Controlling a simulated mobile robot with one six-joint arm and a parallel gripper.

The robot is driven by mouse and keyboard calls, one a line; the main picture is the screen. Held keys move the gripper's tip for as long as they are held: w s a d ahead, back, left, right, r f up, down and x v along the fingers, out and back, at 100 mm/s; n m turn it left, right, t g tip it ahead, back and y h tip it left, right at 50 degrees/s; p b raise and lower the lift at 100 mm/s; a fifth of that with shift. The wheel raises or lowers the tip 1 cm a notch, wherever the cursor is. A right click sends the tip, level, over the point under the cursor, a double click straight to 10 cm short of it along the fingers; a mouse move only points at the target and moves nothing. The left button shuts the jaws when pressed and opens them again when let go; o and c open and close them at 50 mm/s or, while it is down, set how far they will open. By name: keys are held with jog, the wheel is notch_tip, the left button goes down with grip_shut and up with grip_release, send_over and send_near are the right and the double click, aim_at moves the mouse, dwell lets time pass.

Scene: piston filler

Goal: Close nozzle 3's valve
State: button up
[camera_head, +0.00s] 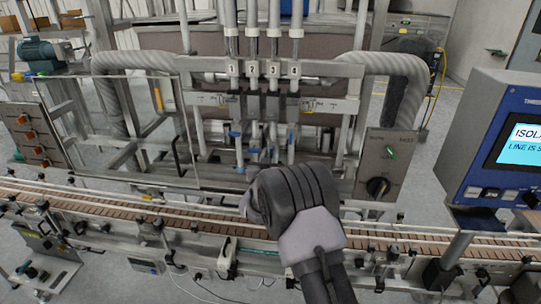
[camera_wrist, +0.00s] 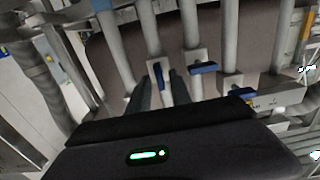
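Several vertical nozzle pipes stand in a row in the head view, with small number plates; the plate reading 3 (camera_head: 273,70) is on the third pipe from the left. Small blue valve handles (camera_head: 234,135) sit lower down on the pipes. In the wrist view one blue handle (camera_wrist: 160,80) lies along its pipe. My gripper (camera_wrist: 161,92) is open, with a dark finger on either side of that handle; contact cannot be told. Two other blue handles (camera_wrist: 203,68) (camera_wrist: 240,95) lie crosswise. In the head view my gripper's body hides the lower nozzle area.
A conveyor (camera_head: 180,213) with guide rails runs across below the nozzles. A control box with a black knob (camera_head: 378,187) is to the right, and a blue screen panel (camera_head: 490,150) farther right. Thick grey hoses (camera_head: 130,62) and frame bars flank the nozzles.

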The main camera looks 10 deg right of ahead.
grip_shut()
jog(key=shift+f+b, duration=0.15)
jog(key=shift+b, duration=0.4)
jog(key=m+b, duration=0.1)
jog(key=b, duration=0.3)
jog(key=shift+f+m+b, duration=0.3)
jog(key=shift+m+b, duration=0.1)
jog(key=m+b, duration=0.1)
jog(key=b, duration=0.3)
jog(key=shift+d+f+m, duration=0.1)
jog(key=shift+f+m, duration=0.05)
jog(key=shift+m, duration=0.25)
jog(key=m+b, duration=0.3)
jog(key=b, duration=0.4)
jog(key=shift+m+b, duration=0.3)
jog(key=shift+b, duration=0.05)
jog(key=m+b, duration=0.2)
jog(key=b, duration=0.1)
jog(key=m+b, duration=0.3)
jog(key=b, duration=0.1)
jog(key=shift+d+r, duration=0.1)
jog(key=shift+r, duration=0.1)
jog(key=m+b, duration=0.4)
jog(key=m, duration=0.1)
jog(key=shift+r, duration=0.15)
jog(key=shift+m, duration=0.5)
